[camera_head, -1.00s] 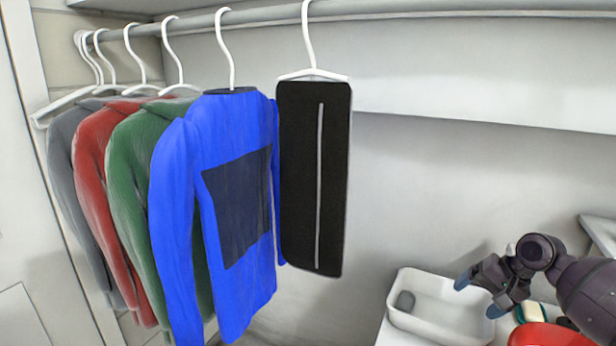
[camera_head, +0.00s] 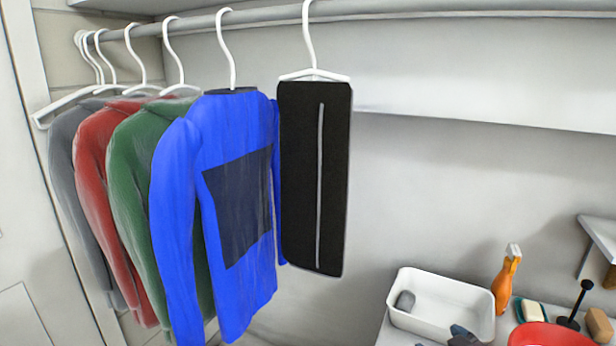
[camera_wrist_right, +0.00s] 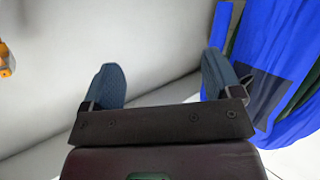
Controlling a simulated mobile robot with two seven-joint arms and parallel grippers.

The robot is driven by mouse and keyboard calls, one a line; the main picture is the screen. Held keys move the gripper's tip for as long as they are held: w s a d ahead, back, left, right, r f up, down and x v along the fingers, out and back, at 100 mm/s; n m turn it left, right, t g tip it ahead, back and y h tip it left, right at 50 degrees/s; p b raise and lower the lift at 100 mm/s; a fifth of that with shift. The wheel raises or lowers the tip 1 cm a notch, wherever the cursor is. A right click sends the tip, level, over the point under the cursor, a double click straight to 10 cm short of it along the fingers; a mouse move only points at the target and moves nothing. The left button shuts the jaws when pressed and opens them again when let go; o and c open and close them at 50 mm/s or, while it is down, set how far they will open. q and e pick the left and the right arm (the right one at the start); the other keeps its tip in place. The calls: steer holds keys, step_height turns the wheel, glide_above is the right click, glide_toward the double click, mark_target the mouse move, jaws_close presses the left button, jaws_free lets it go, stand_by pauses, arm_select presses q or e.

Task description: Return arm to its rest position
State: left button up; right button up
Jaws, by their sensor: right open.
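My right gripper (camera_wrist_right: 165,85) is open and empty in the right wrist view, its two blue-grey fingertips spread wide apart. In the head view only a small dark part of it (camera_head: 462,337) shows at the bottom edge, in front of the white bin (camera_head: 440,322). The blue shirt (camera_wrist_right: 268,75) is behind and to the right of the fingers in the wrist view. My left gripper is not in view.
A rail (camera_head: 390,10) holds the blue shirt (camera_head: 178,200), a black hanging item (camera_head: 298,180) and several other garments. An orange spray bottle (camera_head: 506,285), a red bowl (camera_head: 545,337) and a brown block (camera_head: 599,326) stand right of the bin. The wall above is clear.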

steer(key=shift+m+h, duration=0.4)
steer(key=shift+h, duration=0.3)
steer(key=s+f, duration=0.2)
steer(key=s, duration=0.1)
steer(key=s+f, duration=0.1)
steer(key=s, duration=0.2)
steer(key=s+f, duration=0.2)
steer(key=s, duration=0.1)
steer(key=shift+s+a+f, duration=0.25)
steer(key=shift+a+f, duration=0.05)
steer(key=shift+a, duration=0.05)
steer(key=s+f+m+g+h, duration=0.1)
steer(key=s+f, duration=0.4)
steer(key=s, duration=0.3)
steer(key=s+f+m+g+h, duration=0.1)
steer(key=s+f, duration=0.3)
steer(key=s, duration=0.5)
steer(key=shift+s+d+f+m+g, duration=0.15)
steer(key=shift+d+f+m+g, duration=0.2)
steer(key=shift+m, duration=0.35)
